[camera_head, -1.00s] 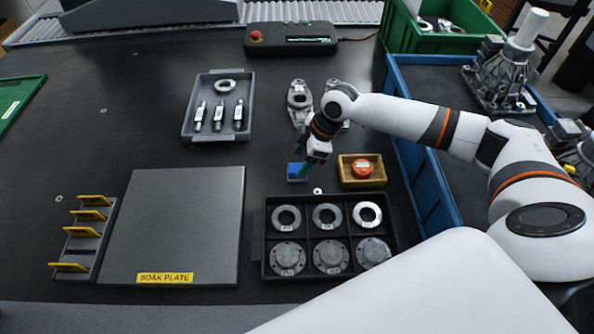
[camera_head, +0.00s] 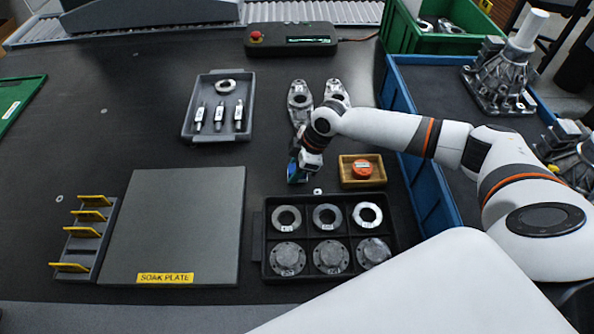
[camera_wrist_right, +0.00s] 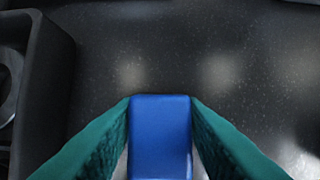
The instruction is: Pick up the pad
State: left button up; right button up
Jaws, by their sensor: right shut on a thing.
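The pad is a small blue block (camera_wrist_right: 160,140) between the two green fingers of my right gripper (camera_wrist_right: 160,125) in the right wrist view. Both fingers touch its sides. In the head view the right gripper (camera_head: 298,172) is over the dark table, and the pad (camera_head: 293,174) shows only in part beneath it. I cannot tell whether the pad is clear of the table. My left gripper is not in view.
A black tray (camera_head: 256,222) of rings and discs lies just in front. A wooden box (camera_head: 347,183) with a red-topped item is to the right. The grey soak plate (camera_head: 175,220) is to the left. A grey tray (camera_head: 187,118) and metal brackets (camera_head: 299,98) lie behind.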

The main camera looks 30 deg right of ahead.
notch_tip(320, 180, up, 10)
jog(key=shift+r, duration=0.1)
dwell(0.4)
